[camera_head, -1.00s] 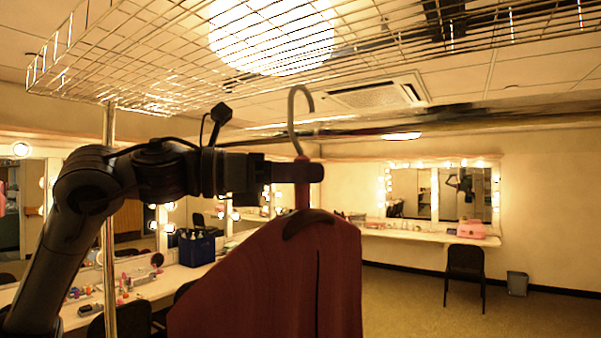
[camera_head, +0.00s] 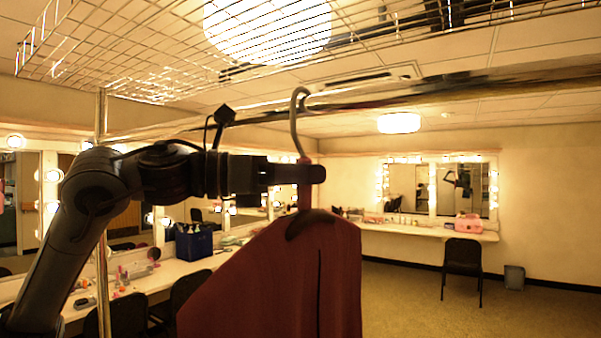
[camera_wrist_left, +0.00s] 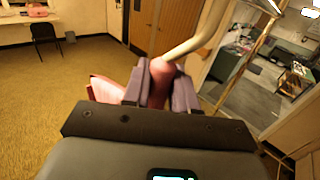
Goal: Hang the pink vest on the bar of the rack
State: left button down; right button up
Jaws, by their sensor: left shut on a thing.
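The pink vest (camera_head: 270,275) looks dark red in the head view and hangs from a hanger with a grey hook (camera_head: 293,125). My left gripper (camera_head: 312,173) is shut on the hanger's neck, just below the hook and above the vest. In the left wrist view the gripper (camera_wrist_left: 163,85) closes on the reddish neck, with the pale hook (camera_wrist_left: 200,38) rising from it. The rack's metal bar (camera_head: 430,98) crosses behind the hook's curved top in the picture. I cannot tell whether the hook is over the bar or in front of it. My right gripper is not in view.
A wire shelf (camera_head: 130,62) of the rack spans above the bar. A rack post (camera_head: 102,240) stands at left. Counters with lit mirrors, a blue box (camera_head: 193,242), a black chair (camera_head: 463,262) and a bin (camera_head: 514,278) stand beyond.

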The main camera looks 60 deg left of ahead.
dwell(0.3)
pick_arm(q)
jog(key=shift+c, duration=1.4)
grip_release()
jog(key=shift+s, duration=0.1)
jog(key=shift+s+a+b, duration=0.25)
jog(key=shift+s+b, duration=0.15)
jog(key=shift+s, duration=0.25)
jog(key=b+v, duration=0.3)
jog(key=v, duration=0.7)
jog(key=shift+s, duration=0.2)
